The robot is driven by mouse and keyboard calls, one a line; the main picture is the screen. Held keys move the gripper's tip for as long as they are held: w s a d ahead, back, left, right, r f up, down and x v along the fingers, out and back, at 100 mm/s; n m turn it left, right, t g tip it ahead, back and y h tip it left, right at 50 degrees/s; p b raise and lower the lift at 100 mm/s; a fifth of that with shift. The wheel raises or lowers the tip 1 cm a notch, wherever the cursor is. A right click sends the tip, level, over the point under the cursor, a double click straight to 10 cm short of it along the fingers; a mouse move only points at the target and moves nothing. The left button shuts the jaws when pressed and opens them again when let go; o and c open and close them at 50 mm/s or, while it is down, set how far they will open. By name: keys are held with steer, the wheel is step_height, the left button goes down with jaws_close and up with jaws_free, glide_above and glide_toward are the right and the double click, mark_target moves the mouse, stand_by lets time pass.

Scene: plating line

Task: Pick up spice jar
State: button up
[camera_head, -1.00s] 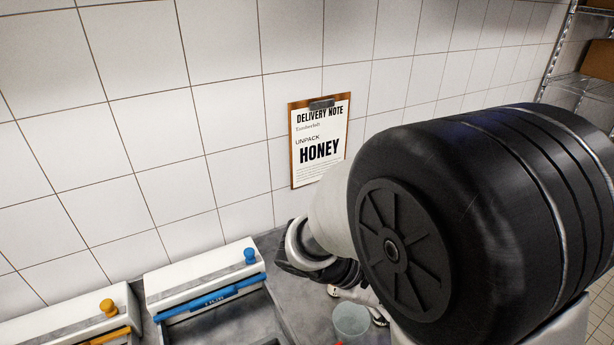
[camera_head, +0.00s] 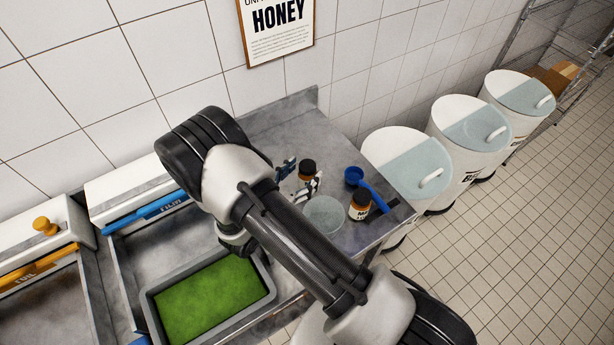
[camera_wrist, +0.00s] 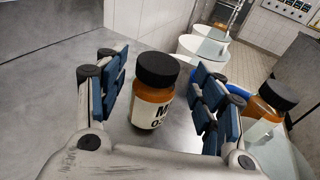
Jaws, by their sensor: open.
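A spice jar (camera_wrist: 153,95) with a black lid, amber body and white label stands upright on the metal counter in the wrist view. It lies between the two blue-padded fingers of my gripper (camera_wrist: 155,92), with gaps at both sides. In the head view the same jar's dark lid (camera_head: 308,167) shows beside my gripper (camera_head: 298,180), which my arm partly hides. A second jar (camera_head: 360,205) with a black lid and label stands to the right; it also shows at the right of the wrist view (camera_wrist: 265,108).
A clear round container (camera_head: 324,216) and a blue scoop (camera_head: 371,188) stand near the second jar. A grey tray of green stuff (camera_head: 271,281) is at the front. White bins (camera_head: 392,160) are beyond the counter's right end.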

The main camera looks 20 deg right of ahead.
steer(key=x, duration=0.7)
steer(key=shift+w+d+f, duration=0.15)
steer(key=shift+w+f, duration=0.05)
steer(key=shift+f, duration=0.05)
steer(key=c, duration=1.4)
steer(key=shift+r, duration=0.1)
steer(key=shift+c, duration=0.2)
